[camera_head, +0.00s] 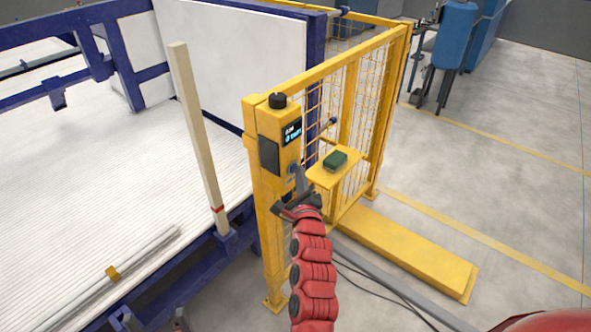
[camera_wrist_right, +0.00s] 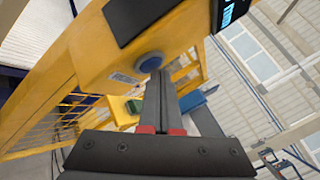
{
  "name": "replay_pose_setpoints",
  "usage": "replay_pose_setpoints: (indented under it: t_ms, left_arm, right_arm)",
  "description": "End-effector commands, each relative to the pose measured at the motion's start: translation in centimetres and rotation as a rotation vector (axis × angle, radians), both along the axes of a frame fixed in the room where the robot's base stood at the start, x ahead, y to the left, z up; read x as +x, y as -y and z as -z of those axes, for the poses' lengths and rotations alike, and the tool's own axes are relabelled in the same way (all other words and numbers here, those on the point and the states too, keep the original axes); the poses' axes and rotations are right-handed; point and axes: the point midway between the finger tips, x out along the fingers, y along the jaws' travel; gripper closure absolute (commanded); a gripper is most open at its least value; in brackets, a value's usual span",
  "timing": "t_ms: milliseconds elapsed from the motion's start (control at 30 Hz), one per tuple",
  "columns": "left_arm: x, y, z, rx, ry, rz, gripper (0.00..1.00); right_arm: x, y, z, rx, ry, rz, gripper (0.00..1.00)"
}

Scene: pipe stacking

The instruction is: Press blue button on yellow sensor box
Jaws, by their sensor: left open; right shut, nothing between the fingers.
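The yellow sensor box (camera_head: 279,130) stands on top of a yellow post, with a black cap and a small lit display on its face. Its round blue button (camera_wrist_right: 150,62) shows in the right wrist view; in the head view it is mostly hidden by my gripper. My right gripper (camera_wrist_right: 158,74) is shut and empty, its fingertips at the lower edge of the button. I cannot tell whether they touch it. In the head view this gripper (camera_head: 297,175) is at the box's lower face. My left gripper (camera_head: 154,318) shows only its fingertips at the bottom edge, apart and empty.
A small yellow shelf (camera_head: 325,178) with a green block (camera_head: 335,160) sits right of the box. A yellow mesh fence (camera_head: 365,95) stands behind. Left are a blue-framed bed of white pipes (camera_head: 120,190) and an upright wooden post (camera_head: 195,125). Open floor lies to the right.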

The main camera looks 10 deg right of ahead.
Motion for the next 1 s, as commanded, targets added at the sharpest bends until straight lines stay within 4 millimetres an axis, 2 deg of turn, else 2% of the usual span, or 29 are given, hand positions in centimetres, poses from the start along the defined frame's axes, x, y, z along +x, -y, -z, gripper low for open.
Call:
replay_pose_setpoints:
  t_ms: [500,833,1000]
  left_arm:
    - [0.0,0.0,1.1,0.0,0.0,0.0,0.16]
    - [0.0,0.0,1.1,0.0,0.0,0.0,0.16]
    - [0.0,0.0,2.0,0.0,0.0,0.0,0.16]
  right_arm:
    - [-1.1,0.8,0.0,0.003,0.003,0.0,1.0]
    - [-1.3,0.9,-0.1,0.001,0.001,-0.001,1.0]
    - [-2.1,1.7,0.2,0.003,0.001,0.002,1.0]
